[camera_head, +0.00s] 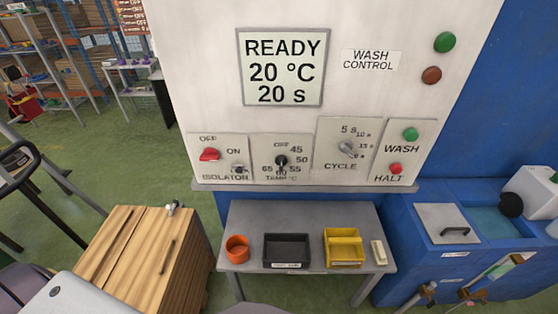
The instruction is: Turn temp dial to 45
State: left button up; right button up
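The temp dial (281,161) is a small black knob on a pale plate low on the white wash control panel (200,80). Its plate has OFF above the knob, 45 at the upper right, then 50, 55, 60 and 65 running clockwise. The knob looks roughly vertical, but its pointer is too small to read surely. The display (282,67) above reads READY, 20 °C, 20 s. Neither of my grippers shows in the head view, and nothing touches the dial.
Beside the dial are the red isolator switch (209,154), the cycle knob (347,148) and the wash button (411,134) and halt button (396,169). Below stands a grey table (300,215) with bins. A wooden cabinet (130,245) is left, a blue sink unit (420,265) right.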

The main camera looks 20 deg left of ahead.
aim_at(281, 160)
jog(key=k+l, duration=0.1)
jog(key=l, duration=0.3)
jog(key=k+l, duration=0.1)
jog(key=l, duration=0.3)
jog(key=k+l+u, duration=0.1)
jog(key=l, duration=0.3)
jog(key=k+l, duration=0.15)
jog(key=l, duration=0.25)
